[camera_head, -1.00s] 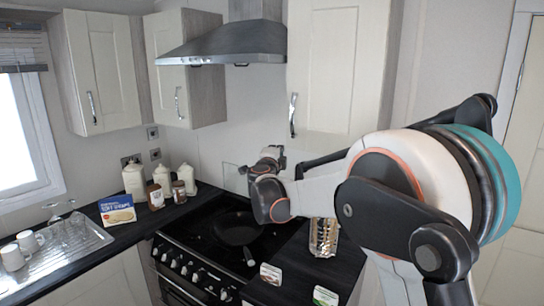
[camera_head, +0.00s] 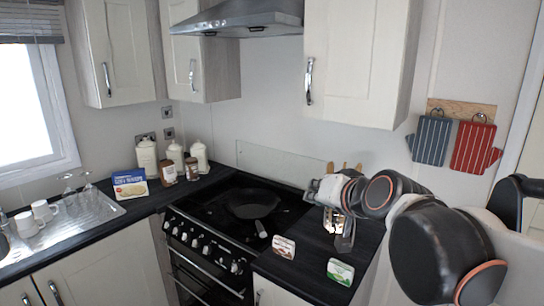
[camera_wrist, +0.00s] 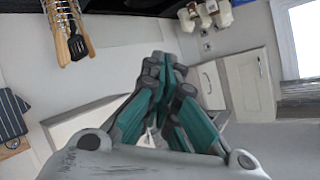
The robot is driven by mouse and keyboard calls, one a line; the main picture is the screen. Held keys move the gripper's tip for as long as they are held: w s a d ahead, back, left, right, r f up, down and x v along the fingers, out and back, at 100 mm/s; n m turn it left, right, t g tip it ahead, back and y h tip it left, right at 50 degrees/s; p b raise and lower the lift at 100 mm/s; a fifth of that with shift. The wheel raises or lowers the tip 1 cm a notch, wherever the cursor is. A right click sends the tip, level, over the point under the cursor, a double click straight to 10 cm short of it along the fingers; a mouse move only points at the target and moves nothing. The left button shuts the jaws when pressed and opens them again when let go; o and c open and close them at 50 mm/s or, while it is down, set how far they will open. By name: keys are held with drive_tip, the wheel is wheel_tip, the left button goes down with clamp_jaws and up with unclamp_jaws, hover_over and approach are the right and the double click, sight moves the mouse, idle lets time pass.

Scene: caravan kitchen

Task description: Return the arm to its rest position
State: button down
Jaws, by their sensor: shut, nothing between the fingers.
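My gripper (camera_head: 328,190) is in the right half of the head view, in front of the worktop's right part. It overlaps the utensil holder in the picture; I cannot tell how far apart they are. In the wrist view my gripper (camera_wrist: 165,68) shows its teal fingers drawn together, shut with nothing between them. My arm comes in from the right edge of the head view, its dark elbow large and close to the camera.
The hob with a dark pan (camera_head: 250,203) lies left of my gripper. A metal utensil holder (camera_head: 345,236) and two small packs, red-white (camera_head: 284,246) and green-white (camera_head: 340,271), stand on the right worktop. Oven mitts (camera_head: 472,146) hang on the wall. A cupboard (camera_head: 358,60) is above.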

drive_tip(key=s+d+f+g+h+b, duration=0.1)
drive_tip(key=s+d+f, duration=0.2)
drive_tip(key=s+f, duration=0.4)
drive_tip(key=s+d+f+n+g+h+b, duration=0.1)
drive_tip(key=s+d+f+g+b, duration=0.1)
drive_tip(key=s+d+f, duration=0.2)
drive_tip(key=s+d+f+n+g+h+b, duration=0.1)
drive_tip(key=s+d+f+g+h, duration=0.1)
drive_tip(key=s+f, duration=0.8)
drive_tip(key=shift+d, duration=0.7)
